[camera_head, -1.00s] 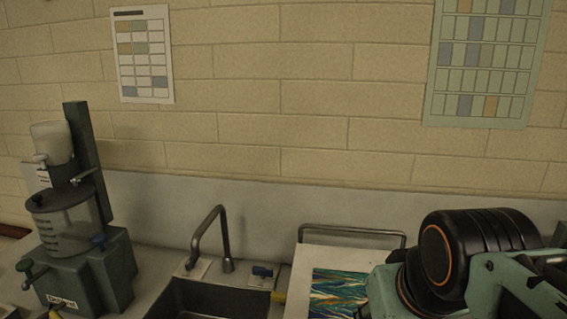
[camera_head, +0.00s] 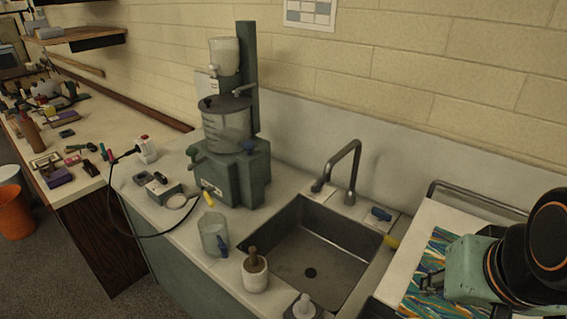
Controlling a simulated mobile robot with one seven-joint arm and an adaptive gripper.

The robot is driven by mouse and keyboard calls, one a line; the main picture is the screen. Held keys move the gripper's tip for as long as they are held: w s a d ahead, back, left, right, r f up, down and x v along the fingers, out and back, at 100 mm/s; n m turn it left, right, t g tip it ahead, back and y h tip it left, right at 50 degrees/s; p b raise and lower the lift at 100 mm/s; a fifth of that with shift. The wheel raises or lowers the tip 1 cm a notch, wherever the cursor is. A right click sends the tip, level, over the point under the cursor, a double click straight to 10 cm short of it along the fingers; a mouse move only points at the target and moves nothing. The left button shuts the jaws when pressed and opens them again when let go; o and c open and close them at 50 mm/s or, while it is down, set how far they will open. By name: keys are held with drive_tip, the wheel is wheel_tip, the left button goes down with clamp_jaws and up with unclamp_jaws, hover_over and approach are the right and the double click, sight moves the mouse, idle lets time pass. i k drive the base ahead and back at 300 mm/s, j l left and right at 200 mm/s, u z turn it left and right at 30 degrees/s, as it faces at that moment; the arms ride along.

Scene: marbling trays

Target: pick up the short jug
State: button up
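A short translucent grey jug (camera_head: 210,232) with a blue handle stands upright on the counter, left of the sink and in front of the green machine. Its handle side faces lower right. My arm shows at the right edge, over the patterned tray. Small dark parts at the end of its teal link look like my gripper (camera_head: 432,282), far to the right of the jug with the sink between them. They are too small and dark to tell whether the gripper is open or shut.
A white mortar with a pestle (camera_head: 255,274) stands close to the jug at its lower right.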

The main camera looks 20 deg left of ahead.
sight(213, 229)
drive_tip(key=u, duration=1.6)
drive_tip(key=z, duration=1.95)
drive_tip(key=u, duration=1.95)
